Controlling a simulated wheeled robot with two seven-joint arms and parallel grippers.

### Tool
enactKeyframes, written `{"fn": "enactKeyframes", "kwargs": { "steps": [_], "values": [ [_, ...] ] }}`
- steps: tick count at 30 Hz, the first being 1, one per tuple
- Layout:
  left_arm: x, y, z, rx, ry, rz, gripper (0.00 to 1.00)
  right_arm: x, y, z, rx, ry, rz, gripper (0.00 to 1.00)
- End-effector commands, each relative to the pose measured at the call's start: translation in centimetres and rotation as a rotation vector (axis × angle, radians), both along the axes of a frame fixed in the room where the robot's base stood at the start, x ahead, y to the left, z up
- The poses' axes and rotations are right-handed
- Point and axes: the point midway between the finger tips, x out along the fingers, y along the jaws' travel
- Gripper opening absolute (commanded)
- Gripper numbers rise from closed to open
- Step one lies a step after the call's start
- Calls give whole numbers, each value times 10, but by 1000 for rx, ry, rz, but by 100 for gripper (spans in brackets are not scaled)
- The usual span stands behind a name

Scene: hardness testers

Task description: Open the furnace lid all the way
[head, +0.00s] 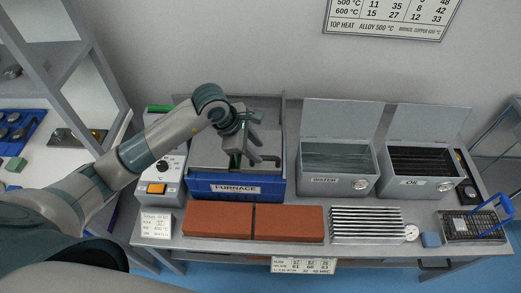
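The furnace (236,188) is a blue box with a white FURNACE label on its front. Its grey lid (208,150) lies over the top and looks closed or nearly so; my arm hides part of it. A dark handle (271,159) shows near the lid's front right. My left gripper (246,154) reaches down over the lid beside the handle, with its fingers apart. Whether it touches the handle is hard to tell. My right gripper is out of view.
A control box (158,180) with a dial and orange switch stands left of the furnace. Open-lidded WATER (325,182) and OIL (412,184) tanks stand to the right. Red bricks (285,223), a finned metal block (367,226) and a wire basket (474,226) line the bench front.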

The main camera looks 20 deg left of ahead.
Motion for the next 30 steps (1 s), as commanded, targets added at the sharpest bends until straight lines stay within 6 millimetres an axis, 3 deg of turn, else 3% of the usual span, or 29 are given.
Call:
{"fn": "enactKeyframes", "kwargs": {
  "steps": [9, 20, 21, 25, 30],
  "values": [
    [9, -11, -31, 1, 2, -1, 33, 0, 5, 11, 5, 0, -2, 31],
    [10, -12, -35, 1, 1, 0, 33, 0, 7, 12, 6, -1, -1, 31],
    [10, -12, -35, 1, 0, 0, 30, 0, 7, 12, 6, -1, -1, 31],
    [10, -12, -35, 1, 0, 0, 0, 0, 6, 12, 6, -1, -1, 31],
    [10, -12, -35, 1, 0, 0, 0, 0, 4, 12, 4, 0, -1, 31]
  ]
}}
